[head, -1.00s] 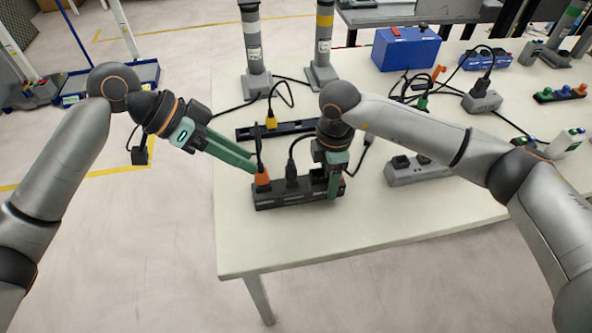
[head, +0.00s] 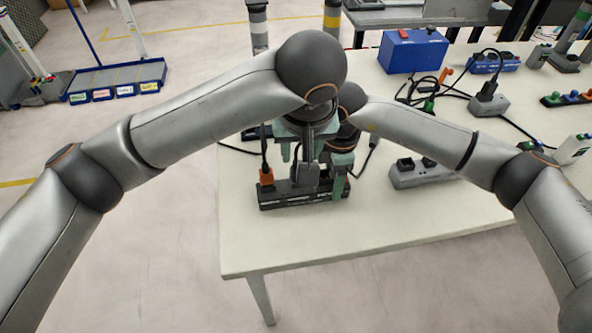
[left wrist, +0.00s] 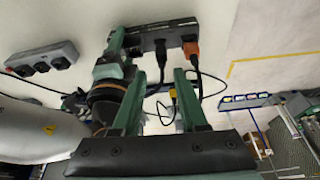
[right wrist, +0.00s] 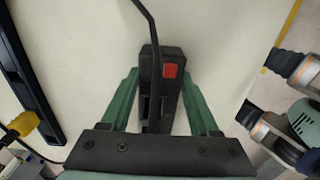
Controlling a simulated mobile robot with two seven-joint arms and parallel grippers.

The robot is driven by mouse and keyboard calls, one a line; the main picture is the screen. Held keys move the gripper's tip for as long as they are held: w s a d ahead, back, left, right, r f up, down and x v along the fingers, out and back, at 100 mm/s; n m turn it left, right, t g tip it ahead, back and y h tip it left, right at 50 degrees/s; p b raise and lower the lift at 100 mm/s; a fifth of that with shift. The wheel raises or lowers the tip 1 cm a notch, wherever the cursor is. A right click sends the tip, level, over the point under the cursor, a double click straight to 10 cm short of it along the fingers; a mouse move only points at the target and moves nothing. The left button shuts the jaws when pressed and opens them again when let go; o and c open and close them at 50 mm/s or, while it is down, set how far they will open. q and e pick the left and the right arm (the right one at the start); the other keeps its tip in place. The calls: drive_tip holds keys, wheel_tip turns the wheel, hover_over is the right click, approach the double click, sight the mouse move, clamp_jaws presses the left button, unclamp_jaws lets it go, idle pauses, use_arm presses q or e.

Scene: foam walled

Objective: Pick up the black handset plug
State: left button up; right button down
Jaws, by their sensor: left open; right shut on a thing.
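A black power strip (head: 290,201) lies on the table near its front left corner. An orange plug (head: 267,177) and a black plug (head: 304,174) stand in it; both also show in the left wrist view, orange (left wrist: 191,49) and black (left wrist: 161,50). My left gripper (head: 302,155) is open above the strip, its fingers on either side of the black plug and its cable, apart from them as far as I can see. My right gripper (right wrist: 160,88) is shut on the strip's end, beside the red switch (right wrist: 170,71). My left arm partly hides the strip's surroundings.
A grey socket block (head: 420,175) sits to the right of my right gripper. A blue box (head: 412,52), loose cables and a grey adapter (head: 488,104) stand farther back. The table's front right (head: 400,220) is clear.

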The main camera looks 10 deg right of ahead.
use_arm(q)
drive_tip(key=shift+n+t, duration=0.3)
drive_tip(key=shift+n, duration=0.1)
drive_tip(key=shift+w+x, duration=0.15)
drive_tip(key=shift+x, duration=2.75)
drive_tip(key=shift+w+x, duration=0.1)
drive_tip(key=shift+x, duration=2.85)
drive_tip(key=shift+a+r, duration=0.1)
drive_tip(key=shift+r, duration=0.05)
drive_tip(key=shift+c, duration=0.2)
clamp_jaws()
